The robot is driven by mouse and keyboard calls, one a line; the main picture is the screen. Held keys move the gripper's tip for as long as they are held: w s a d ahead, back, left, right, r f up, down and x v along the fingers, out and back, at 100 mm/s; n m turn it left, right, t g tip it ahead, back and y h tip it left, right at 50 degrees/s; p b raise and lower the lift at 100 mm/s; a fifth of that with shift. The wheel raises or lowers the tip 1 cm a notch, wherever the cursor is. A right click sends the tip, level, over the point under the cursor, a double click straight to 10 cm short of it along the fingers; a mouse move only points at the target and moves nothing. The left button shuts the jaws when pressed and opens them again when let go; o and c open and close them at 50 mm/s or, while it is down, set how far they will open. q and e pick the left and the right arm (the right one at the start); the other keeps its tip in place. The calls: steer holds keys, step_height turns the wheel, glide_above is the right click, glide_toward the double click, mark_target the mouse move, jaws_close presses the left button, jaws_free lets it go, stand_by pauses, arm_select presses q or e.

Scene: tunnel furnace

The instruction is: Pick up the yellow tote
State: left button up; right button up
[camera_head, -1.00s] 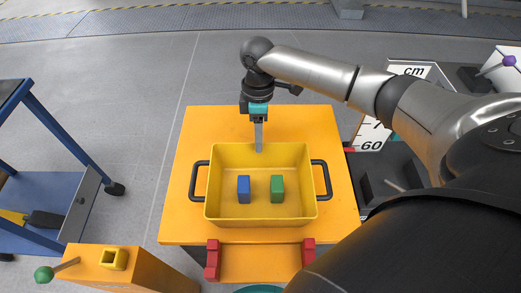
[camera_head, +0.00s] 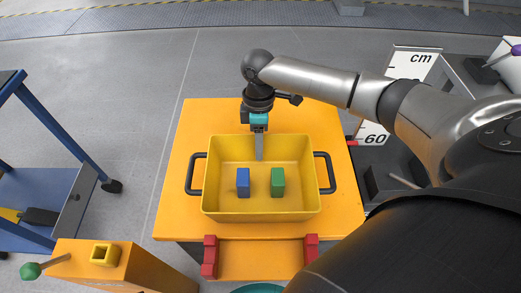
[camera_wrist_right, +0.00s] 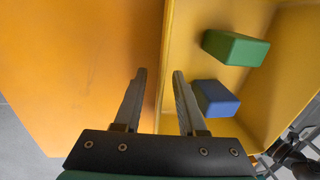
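The yellow tote (camera_head: 222,205) sits on an orange table, with a black handle at its left (camera_head: 190,174) and right (camera_head: 330,174) ends. A blue block (camera_head: 243,182) and a green block (camera_head: 277,182) stand inside it. My right gripper (camera_head: 259,158) points down at the tote's far wall, near its middle. In the right wrist view my right gripper (camera_wrist_right: 160,72) is open, its two fingers on either side of the line of the tote's wall. I cannot tell whether they touch it. The blocks (camera_wrist_right: 236,47) lie to the right there. My left gripper is not in view.
The orange table (camera_head: 180,225) has bare surface around the tote. Red brackets (camera_head: 210,256) stand at its front. A blue cart (camera_head: 40,190) is at left, and an orange box (camera_head: 130,270) with a yellow square piece is at front left.

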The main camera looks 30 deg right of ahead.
steer(key=shift+c, duration=0.3)
jaws_close()
stand_by(1.1)
